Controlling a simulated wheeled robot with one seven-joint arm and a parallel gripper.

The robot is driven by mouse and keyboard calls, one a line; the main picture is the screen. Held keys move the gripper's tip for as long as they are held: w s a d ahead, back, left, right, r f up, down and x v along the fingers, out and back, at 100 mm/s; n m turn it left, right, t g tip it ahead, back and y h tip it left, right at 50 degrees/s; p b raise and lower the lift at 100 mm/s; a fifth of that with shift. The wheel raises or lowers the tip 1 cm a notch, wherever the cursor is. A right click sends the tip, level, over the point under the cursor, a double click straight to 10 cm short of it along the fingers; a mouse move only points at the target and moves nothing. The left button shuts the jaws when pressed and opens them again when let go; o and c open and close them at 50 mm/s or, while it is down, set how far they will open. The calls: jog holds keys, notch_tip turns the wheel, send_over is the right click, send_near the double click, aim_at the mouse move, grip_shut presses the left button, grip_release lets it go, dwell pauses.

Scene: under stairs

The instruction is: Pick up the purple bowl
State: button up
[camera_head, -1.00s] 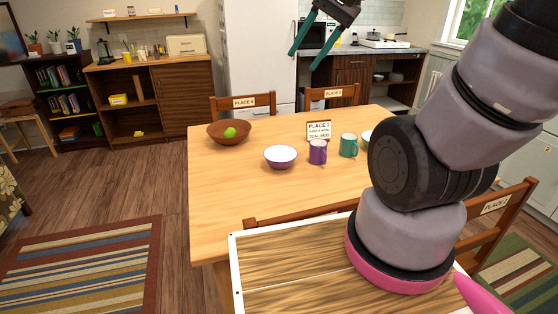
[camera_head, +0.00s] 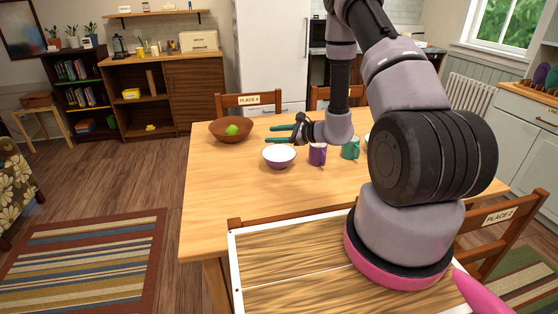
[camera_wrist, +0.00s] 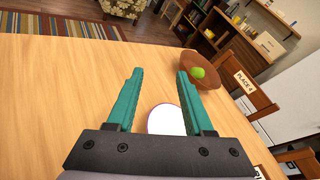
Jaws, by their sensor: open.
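The purple bowl (camera_head: 279,156), white inside with a purple outside, stands upright on the wooden table (camera_head: 215,185). My gripper (camera_head: 269,134) is open and empty over the table, with its green fingers pointing left, just behind and above the bowl in the head view. In the wrist view the bowl (camera_wrist: 166,120) shows low between the open fingers of my gripper (camera_wrist: 157,72), partly hidden by the gripper body. The fingers do not hold it.
A brown wooden bowl (camera_head: 217,131) with a green fruit (camera_head: 232,130) stands left of the gripper. A purple mug (camera_head: 317,155) and a green mug (camera_head: 351,149) stand to the right. Chairs surround the table. The table's left front is clear.

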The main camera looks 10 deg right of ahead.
aim_at(270, 162)
jog(key=d+f+m+h, duration=0.1)
jog(key=f, duration=0.3)
jog(key=d+f+m+t+h, duration=0.1)
jog(key=d+f, duration=0.1)
jog(key=f, duration=0.2)
jog(key=d+f+m+h, duration=0.1)
jog(key=d+f, duration=0.1)
jog(key=f, duration=0.2)
jog(key=shift+s+d+t+h, duration=0.1)
jog(key=shift+s+t+h, duration=0.2)
jog(key=shift+s+t, duration=0.1)
jog(key=shift+w+f+m, duration=0.25)
jog(key=shift+f+m, duration=0.05)
jog(key=shift+f, duration=0.1)
jog(key=x, duration=1)
jog(key=shift+r, duration=0.1)
grip_shut()
